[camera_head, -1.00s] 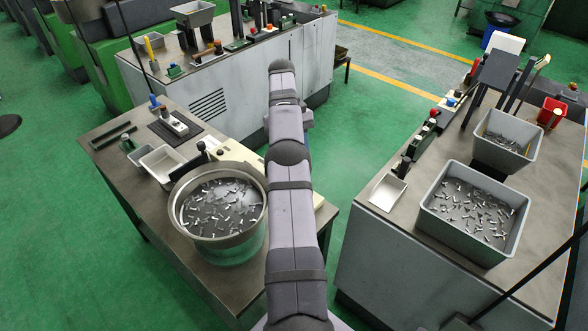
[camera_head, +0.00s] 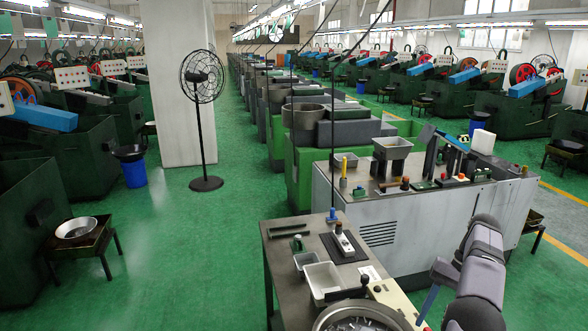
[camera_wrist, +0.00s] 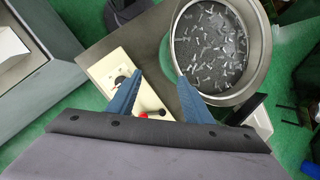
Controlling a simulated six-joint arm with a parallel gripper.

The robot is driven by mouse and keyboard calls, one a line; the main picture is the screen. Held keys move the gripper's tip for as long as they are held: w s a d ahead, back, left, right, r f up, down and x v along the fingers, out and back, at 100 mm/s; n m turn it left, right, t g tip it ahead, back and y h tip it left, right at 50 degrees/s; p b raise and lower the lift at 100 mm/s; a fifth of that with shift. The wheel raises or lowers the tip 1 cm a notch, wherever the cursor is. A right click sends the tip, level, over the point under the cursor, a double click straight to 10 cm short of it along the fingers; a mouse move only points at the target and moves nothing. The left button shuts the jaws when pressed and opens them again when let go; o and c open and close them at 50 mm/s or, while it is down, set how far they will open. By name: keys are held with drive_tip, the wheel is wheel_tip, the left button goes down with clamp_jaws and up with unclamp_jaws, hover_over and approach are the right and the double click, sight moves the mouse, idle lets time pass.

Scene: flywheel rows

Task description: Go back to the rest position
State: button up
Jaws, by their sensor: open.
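My gripper (camera_wrist: 160,76) shows in the wrist view as two blue fingers, spread apart with nothing between them. It is above the small table (camera_wrist: 125,45), with a white control box (camera_wrist: 112,68) beyond the left finger and a round metal bowl of small metal parts (camera_wrist: 222,45) beyond the right one. In the head view my arm is at the lower right, and part of a blue finger (camera_head: 428,300) shows beside it. The bowl (camera_head: 360,313) is cut by the bottom edge there. Contact between the fingers and the table things cannot be told.
The small table (camera_head: 285,242) also holds a white tray (camera_head: 322,278) and a small switch box (camera_head: 343,240). A grey bench (camera_head: 345,205) stands behind it. A standing fan (camera_head: 203,120) and a pillar (camera_head: 170,60) are farther left. Green floor is open at left.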

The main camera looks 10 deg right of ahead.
drive_tip(key=w+a+r+m+t+y+p, duration=0.1)
drive_tip(key=w+a+r+m+t+y, duration=0.15)
drive_tip(key=a+r, duration=0.55)
drive_tip(key=w+a+r+m+t+y+p, duration=0.1)
drive_tip(key=w+a+r+m+t+p, duration=0.15)
drive_tip(key=a, duration=0.85)
drive_tip(key=s+a+f+n+g+h+b, duration=0.3)
drive_tip(key=s+a+f, duration=0.4)
drive_tip(key=s+a, duration=0.3)
drive_tip(key=s+a+f+n+h+b, duration=0.3)
drive_tip(key=s+f+n+h, duration=0.2)
drive_tip(key=s+f+n, duration=0.4)
drive_tip(key=shift+s+a+f+n, duration=0.15)
drive_tip(key=shift+a+f+n, duration=0.1)
drive_tip(key=shift+n, duration=0.45)
